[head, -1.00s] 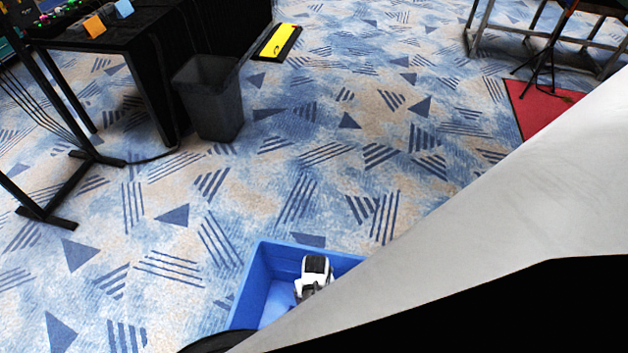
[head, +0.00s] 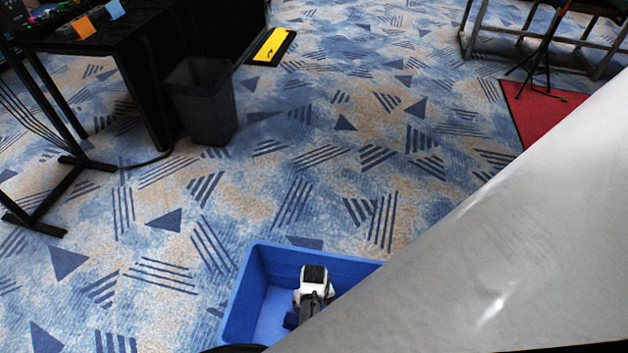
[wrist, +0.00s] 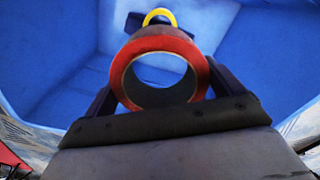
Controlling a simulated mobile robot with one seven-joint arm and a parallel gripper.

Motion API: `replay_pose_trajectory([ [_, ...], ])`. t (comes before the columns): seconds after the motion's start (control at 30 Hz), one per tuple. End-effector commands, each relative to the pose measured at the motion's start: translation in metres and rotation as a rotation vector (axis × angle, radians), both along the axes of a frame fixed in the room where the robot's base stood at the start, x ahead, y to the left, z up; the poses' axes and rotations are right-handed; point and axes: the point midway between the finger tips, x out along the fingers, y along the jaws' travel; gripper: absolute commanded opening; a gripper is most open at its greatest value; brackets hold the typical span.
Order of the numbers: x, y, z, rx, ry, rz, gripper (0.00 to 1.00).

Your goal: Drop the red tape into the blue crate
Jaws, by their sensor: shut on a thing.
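The red tape (wrist: 119,68) is a ring held between the fingers of my gripper (wrist: 160,85) in the wrist view. The blue crate (wrist: 48,52) fills the background there, with its floor and walls beyond the tape. In the head view the blue crate (head: 239,310) stands on the carpet at the bottom centre, partly hidden by my arm. My gripper (head: 308,295) shows as a white and black part over the crate. The tape cannot be made out in the head view.
A yellow ring (wrist: 160,15) shows beyond the tape in the wrist view. A dark bin (head: 203,105) stands beside a black-draped table (head: 150,50). A black metal stand foot (head: 60,190) is at the left. Patterned carpet around the crate's left and far sides is clear.

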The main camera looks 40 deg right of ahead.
Motion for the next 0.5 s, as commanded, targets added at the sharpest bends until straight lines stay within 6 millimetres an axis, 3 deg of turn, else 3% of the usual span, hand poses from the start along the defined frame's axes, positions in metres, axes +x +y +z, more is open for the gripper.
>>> replay_pose_trajectory([
  [0.07,0.0005,-0.0003,0.0012,0.0,-0.001,0.0,0.62],
  [0.1,0.0005,-0.0004,0.0012,0.0,-0.001,0.0,0.95],
  [0.13,0.0005,-0.0003,0.0012,0.0,-0.001,0.0,0.99],
  [0.5,0.0003,-0.0003,0.0101,-0.001,-0.001,0.0,1.0],
])
